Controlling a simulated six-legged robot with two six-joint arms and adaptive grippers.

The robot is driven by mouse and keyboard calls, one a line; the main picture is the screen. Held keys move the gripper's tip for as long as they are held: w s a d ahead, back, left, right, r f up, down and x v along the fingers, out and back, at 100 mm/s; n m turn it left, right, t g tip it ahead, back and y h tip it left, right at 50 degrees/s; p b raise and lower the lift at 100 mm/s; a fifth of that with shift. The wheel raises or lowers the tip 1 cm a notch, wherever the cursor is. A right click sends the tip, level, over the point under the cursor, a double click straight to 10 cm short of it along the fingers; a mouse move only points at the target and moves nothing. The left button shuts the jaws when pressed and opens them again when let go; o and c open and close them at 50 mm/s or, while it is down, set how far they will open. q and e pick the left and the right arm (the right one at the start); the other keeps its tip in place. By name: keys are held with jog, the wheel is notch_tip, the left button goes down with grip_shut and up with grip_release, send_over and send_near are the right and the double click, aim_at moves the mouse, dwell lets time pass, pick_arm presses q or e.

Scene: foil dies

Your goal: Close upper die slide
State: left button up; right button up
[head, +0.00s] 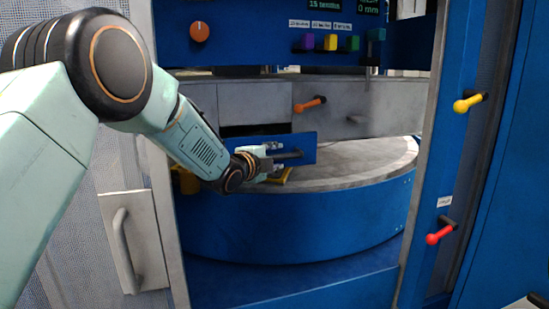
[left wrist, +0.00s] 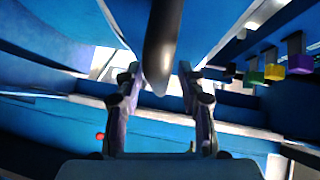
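The upper die slide appears to be the blue-fronted panel (head: 303,143) with a dark bar handle (head: 292,155), in the middle of the head view. It stands in front of the grey machine face, with a dark opening (head: 250,130) behind its left side. My left gripper (head: 272,158) is at the left end of this handle. In the left wrist view, the dark handle (left wrist: 161,50) reaches down between the two fingers (left wrist: 160,85). The fingers are apart, with a gap showing on each side of the handle. My right gripper is in neither view.
A round grey-topped blue table (head: 370,160) lies below the slide. An orange lever (head: 310,104) sits just above the panel. A yellow lever (head: 468,103) and a red lever (head: 440,234) are on the right post. A grey door handle (head: 124,250) is at lower left.

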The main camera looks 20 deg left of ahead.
pick_arm(q)
jog(key=shift+a+f, duration=0.1)
jog(key=shift+a, duration=0.4)
jog(key=shift+c, duration=0.4)
jog(key=shift+d, duration=0.55)
jog(key=c, duration=0.6)
jog(key=shift+a, duration=0.25)
grip_shut()
